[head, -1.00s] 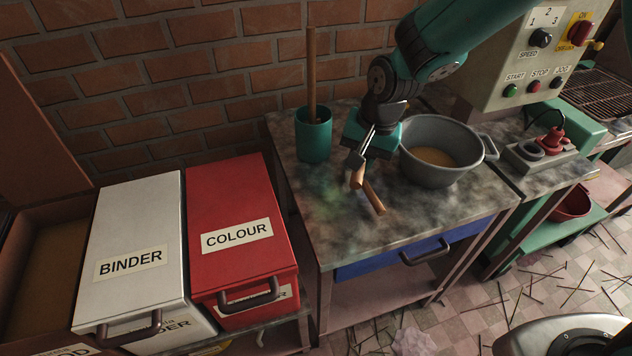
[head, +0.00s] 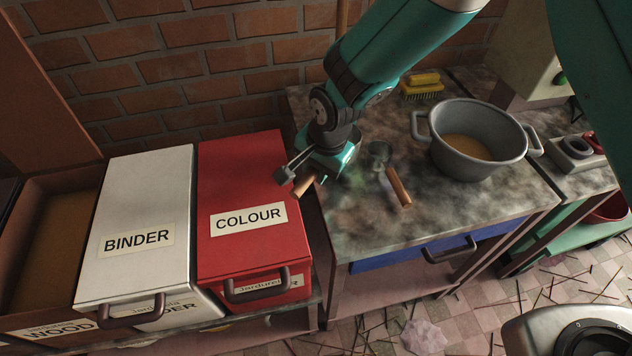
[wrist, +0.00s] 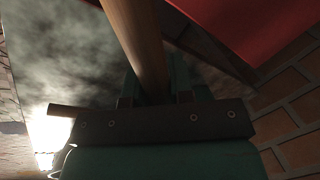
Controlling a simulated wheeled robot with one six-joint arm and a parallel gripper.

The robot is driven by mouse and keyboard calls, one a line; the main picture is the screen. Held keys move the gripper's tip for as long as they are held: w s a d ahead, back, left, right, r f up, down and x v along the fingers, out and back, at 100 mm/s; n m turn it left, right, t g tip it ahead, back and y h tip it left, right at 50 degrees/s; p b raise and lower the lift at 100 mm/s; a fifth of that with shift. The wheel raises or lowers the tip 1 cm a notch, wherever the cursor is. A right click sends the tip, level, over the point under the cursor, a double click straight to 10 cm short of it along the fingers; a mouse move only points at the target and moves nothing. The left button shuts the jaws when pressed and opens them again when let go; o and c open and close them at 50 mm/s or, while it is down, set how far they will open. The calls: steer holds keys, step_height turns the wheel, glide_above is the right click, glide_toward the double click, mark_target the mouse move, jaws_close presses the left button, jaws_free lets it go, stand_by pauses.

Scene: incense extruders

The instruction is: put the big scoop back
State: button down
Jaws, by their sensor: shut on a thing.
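My gripper (head: 293,176) is shut on a wooden handle (head: 304,186), near the right edge of the red COLOUR bin (head: 245,190) and the table's left edge. In the wrist view the held handle (wrist: 138,40) runs up from between the jaws. A second scoop (head: 398,187) with a wooden handle lies on the table, to the right of my gripper. A short piece of wooden handle (wrist: 75,110) also shows at the left in the wrist view.
The white BINDER bin (head: 140,210) is shut, as is the COLOUR bin. The WOOD bin (head: 88,308) at far left is open, with brown powder inside. A grey pot (head: 440,160) and a yellow brush (head: 422,84) stand on the stained table (head: 400,232). A brick wall is behind.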

steer(key=shift+s+d+x, duration=0.15)
steer(key=shift+d+x, duration=0.05)
steer(key=shift+x, duration=1.15)
steer(key=shift+s+d+x, duration=0.15)
steer(key=shift+x, duration=1.15)
steer(key=shift+f, duration=0.15)
steer(key=c, duration=1)
jaws_free()
steer(key=v, duration=1.2)
steer(key=shift+b, duration=0.3)
steer(key=s+d+r+n+y, duration=0.1)
steer(key=s+d+r+n, duration=0.45)
steer(key=d+r, duration=0.35)
steer(key=s+d+r+n, duration=0.2)
steer(key=s+r+n, duration=0.1)
steer(key=s, duration=0.3)
steer(key=s+d+r+n+g+y, duration=0.1)
steer(key=s+d+r+n, duration=0.2)
steer(key=s, duration=0.4)
steer(key=shift+d+r+n, duration=0.3)
steer(key=shift+r+n, duration=0.35)
steer(key=shift+r, duration=0.2)
steer(key=shift+s, duration=0.1)
